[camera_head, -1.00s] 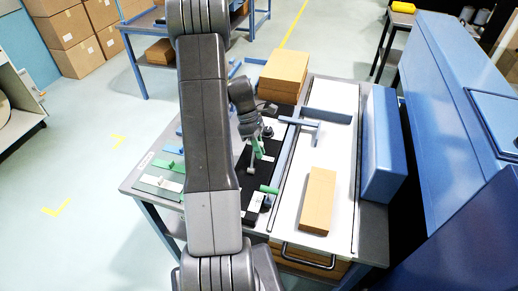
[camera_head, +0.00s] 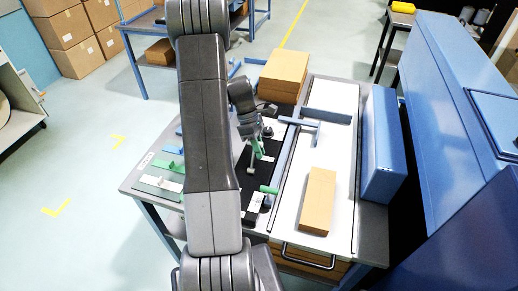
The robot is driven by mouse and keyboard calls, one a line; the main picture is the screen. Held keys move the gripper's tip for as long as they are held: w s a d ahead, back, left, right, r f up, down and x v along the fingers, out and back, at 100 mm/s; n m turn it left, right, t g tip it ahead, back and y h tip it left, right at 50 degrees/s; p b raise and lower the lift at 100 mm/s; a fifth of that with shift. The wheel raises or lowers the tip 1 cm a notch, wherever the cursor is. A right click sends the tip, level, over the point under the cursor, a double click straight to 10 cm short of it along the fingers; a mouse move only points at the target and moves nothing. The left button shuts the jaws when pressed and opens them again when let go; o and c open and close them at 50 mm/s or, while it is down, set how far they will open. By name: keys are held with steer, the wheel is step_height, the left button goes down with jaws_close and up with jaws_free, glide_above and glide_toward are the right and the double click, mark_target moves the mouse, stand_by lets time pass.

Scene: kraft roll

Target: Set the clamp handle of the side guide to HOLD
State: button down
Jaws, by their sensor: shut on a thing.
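My gripper (camera_head: 257,141) is at the far part of the black strip (camera_head: 232,182), left of the white tray surface. It is shut on a green clamp handle (camera_head: 259,150), partly hidden by the fingers. A pale lever or post shows just below it, and a small white label lies beside it. The blue side guide (camera_head: 300,122) reaches from the strip over the white surface. A second green handle (camera_head: 268,190) stands nearer, beside a white label plate. The label lettering is too small to read.
A kraft-brown block (camera_head: 318,200) lies on the white surface (camera_head: 345,100). Brown boxes (camera_head: 284,72) are stacked behind the strip. Green and blue handles on plates (camera_head: 160,183) sit at the table's left. A long blue box (camera_head: 384,145) borders the right. My arm hides part of the table.

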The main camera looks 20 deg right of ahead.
steer(key=c, duration=1.4)
jaws_free()
steer(key=shift+o, duration=0.2)
steer(key=b+v, duration=0.1)
steer(key=v, duration=1.3)
steer(key=shift+f, duration=0.1)
